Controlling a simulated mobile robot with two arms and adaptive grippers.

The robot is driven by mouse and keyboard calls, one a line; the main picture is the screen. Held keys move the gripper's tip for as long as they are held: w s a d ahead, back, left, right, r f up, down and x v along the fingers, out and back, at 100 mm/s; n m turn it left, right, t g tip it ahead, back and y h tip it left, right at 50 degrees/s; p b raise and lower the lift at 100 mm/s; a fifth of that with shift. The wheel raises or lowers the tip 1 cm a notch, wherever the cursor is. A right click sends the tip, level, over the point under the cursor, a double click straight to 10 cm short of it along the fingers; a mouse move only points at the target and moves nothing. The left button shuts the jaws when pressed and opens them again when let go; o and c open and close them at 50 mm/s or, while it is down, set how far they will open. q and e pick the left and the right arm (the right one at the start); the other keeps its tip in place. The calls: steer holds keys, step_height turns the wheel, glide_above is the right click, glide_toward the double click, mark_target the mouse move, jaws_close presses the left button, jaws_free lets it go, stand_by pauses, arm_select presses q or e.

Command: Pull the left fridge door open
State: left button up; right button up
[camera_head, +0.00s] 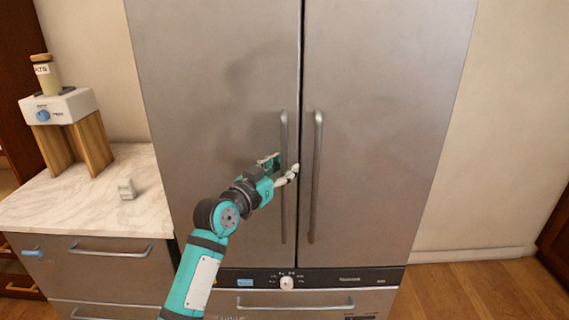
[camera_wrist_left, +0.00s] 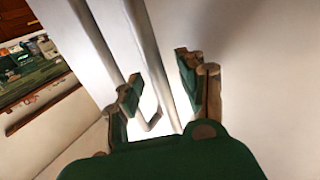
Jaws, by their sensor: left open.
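The left fridge door (camera_head: 215,90) is a tall steel panel and looks shut. Its long vertical handle (camera_head: 284,215) runs near the seam between the doors. My left gripper (camera_head: 281,168) is at about mid-height of this handle, open, with a fingertip on each side of it. In the left wrist view, a pale handle bar (camera_wrist_left: 150,50) runs between the two open fingers of the gripper (camera_wrist_left: 160,85); I cannot tell whether they touch it. My right gripper is not in view.
The right fridge door (camera_head: 385,90) looks shut, and its handle (camera_head: 316,180) is close beside the left one. A drawer (camera_head: 255,301) and a knob (camera_head: 287,283) are below.

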arm_select(q)
steer(key=shift+w+d, duration=0.3)
steer(key=shift+w, duration=0.1)
jaws_close()
steer(key=shift+f, duration=0.1)
stand_by(0.3)
